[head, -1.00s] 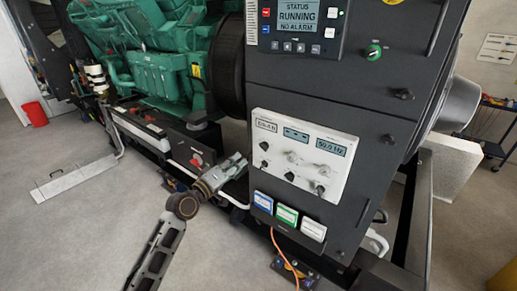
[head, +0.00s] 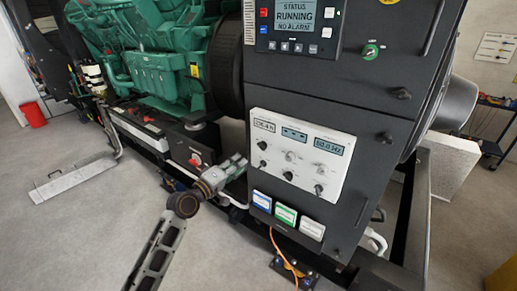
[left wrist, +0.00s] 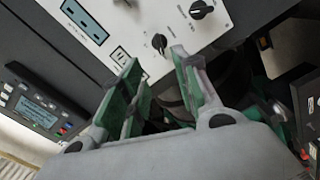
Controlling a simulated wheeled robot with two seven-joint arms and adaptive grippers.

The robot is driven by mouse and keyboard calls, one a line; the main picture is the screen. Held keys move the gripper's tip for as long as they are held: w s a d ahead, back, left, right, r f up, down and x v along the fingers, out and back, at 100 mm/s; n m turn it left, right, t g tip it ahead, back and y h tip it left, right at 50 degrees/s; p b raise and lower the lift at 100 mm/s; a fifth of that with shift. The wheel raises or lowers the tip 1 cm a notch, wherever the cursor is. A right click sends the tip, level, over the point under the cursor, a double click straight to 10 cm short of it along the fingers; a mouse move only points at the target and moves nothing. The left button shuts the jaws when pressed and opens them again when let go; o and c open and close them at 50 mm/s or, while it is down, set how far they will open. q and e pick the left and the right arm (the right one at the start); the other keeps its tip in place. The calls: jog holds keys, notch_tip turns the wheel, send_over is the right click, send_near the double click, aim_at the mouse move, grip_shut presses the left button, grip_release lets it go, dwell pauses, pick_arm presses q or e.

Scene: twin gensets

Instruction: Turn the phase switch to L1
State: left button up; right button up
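My right gripper is not in view.
A controller screen (head: 295,14) reading RUNNING is above the panel. Blue, green and white boxes (head: 286,214) are below it. The green engine (head: 155,60) stands behind my left arm. An orange cable (head: 279,250) hangs near the floor. The floor at left is mostly clear.

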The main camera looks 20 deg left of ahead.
aim_at(262, 146)
pick_arm(q)
jog(key=p+x, duration=0.2)
jog(key=x, duration=1.1)
jog(key=shift+w, duration=0.2)
dwell(0.5)
jog(key=shift+s, duration=0.1)
grip_shut()
